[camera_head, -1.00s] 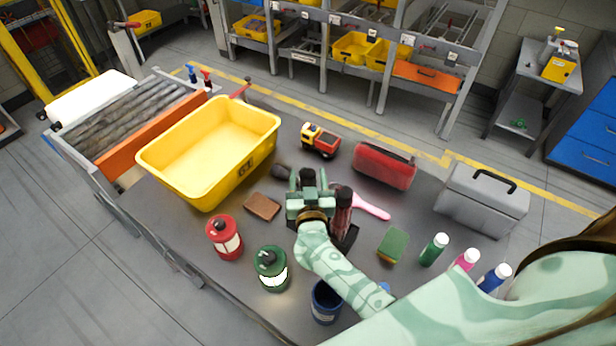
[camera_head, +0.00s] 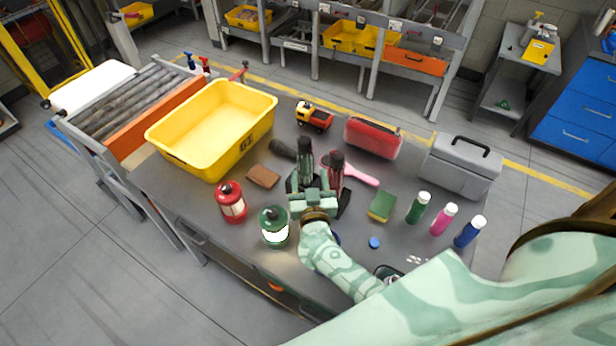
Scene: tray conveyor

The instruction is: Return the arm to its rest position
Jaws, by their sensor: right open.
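My right gripper (camera_head: 313,196) is open at the end of my pale green arm, which reaches in from the lower right. It is over the middle of the grey table (camera_head: 165,182). Just beyond it stand a dark green bottle (camera_head: 304,150) and a dark red bottle (camera_head: 336,168), with black holder-like parts around their feet. I see nothing held between the fingers, though the fingertips are partly lost against the dark things behind. I cannot tell whether they touch these. My left gripper is out of view.
Near the arm are a green lantern (camera_head: 274,227), a red lantern (camera_head: 231,202), a sponge (camera_head: 382,206), and green (camera_head: 418,208), pink (camera_head: 443,219) and blue (camera_head: 469,231) bottles. A yellow bin (camera_head: 170,147), toy truck (camera_head: 314,116), red case (camera_head: 373,138) and grey toolbox (camera_head: 458,172) stand further back.

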